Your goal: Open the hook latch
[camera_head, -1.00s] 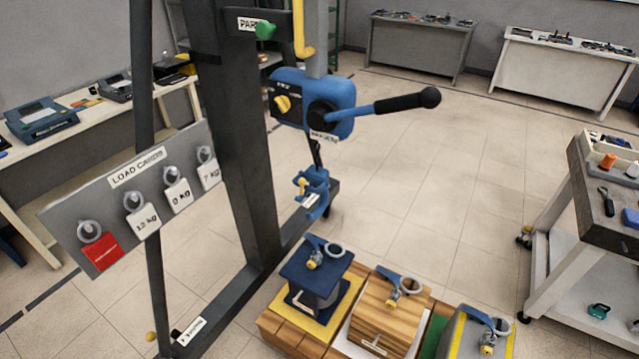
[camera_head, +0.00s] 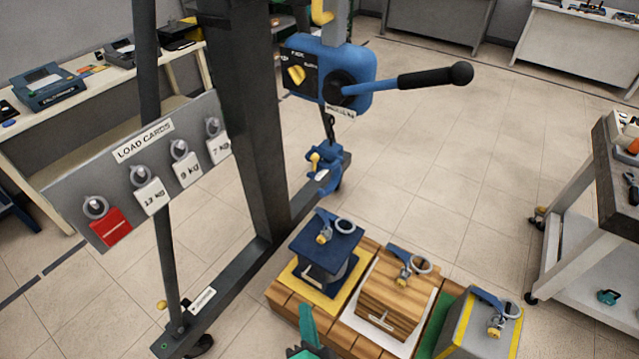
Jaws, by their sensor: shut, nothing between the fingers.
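The blue hook (camera_head: 332,178) hangs below the blue lever hoist (camera_head: 332,75) on a short dark link. A yellow latch piece (camera_head: 314,160) shows on the hook's left side. Whether the latch is open or closed is too small to tell. Part of my gripper (camera_head: 308,328), teal and dark, shows at the bottom edge. It is shut and holds nothing, well below the hook and apart from it, in front of the wooden pallet.
A navy block (camera_head: 326,248), a wooden crate (camera_head: 397,293) and a grey block (camera_head: 470,330), each with a ring on top, stand on the pallet (camera_head: 285,299). The dark frame post (camera_head: 245,120) and card board (camera_head: 125,185) are left. Floor right of the hook is clear.

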